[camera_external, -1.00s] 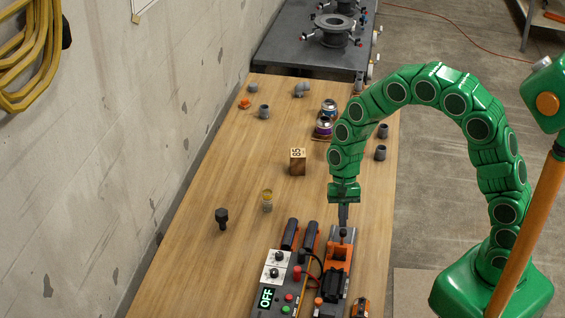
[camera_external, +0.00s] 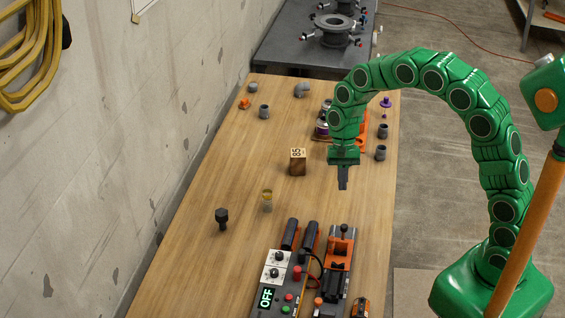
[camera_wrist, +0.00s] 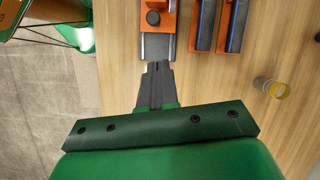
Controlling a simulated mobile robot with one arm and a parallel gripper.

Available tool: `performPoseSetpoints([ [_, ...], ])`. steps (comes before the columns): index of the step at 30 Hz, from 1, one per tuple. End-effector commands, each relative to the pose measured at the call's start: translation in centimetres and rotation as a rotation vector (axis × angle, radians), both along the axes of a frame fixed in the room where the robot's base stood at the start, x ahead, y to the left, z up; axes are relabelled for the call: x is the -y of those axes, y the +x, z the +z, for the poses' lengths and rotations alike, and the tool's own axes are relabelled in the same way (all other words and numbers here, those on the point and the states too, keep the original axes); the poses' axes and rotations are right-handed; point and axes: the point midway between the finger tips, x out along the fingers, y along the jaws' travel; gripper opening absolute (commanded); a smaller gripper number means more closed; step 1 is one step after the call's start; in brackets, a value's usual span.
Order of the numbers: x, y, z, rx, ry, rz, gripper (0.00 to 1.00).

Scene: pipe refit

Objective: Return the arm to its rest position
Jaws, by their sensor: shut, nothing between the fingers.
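My green arm (camera_external: 433,78) arches over the right side of the wooden table in the external view. My gripper (camera_external: 343,186) points down above the table, behind the orange and grey clamp device (camera_external: 339,250), apart from it. The gripper is shut with nothing in it. In the wrist view its dark fingers (camera_wrist: 157,72) are together, and the end of the clamp device (camera_wrist: 155,22) shows just beyond them.
A wooden block (camera_external: 298,161), a black knob-like piece (camera_external: 221,218), a yellow-topped cylinder (camera_external: 267,199) and several grey pipe fittings (camera_external: 264,111) stand on the table (camera_external: 225,160). Cans (camera_external: 321,129) are partly hidden behind my arm.

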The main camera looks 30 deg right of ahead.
Motion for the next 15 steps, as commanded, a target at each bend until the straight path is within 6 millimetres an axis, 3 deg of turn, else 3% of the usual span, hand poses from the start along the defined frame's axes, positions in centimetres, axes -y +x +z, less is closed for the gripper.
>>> performPoseSetpoints([
  [15,0.17,0.33,0.96,0.0,0.001,0.0,0.0],
])
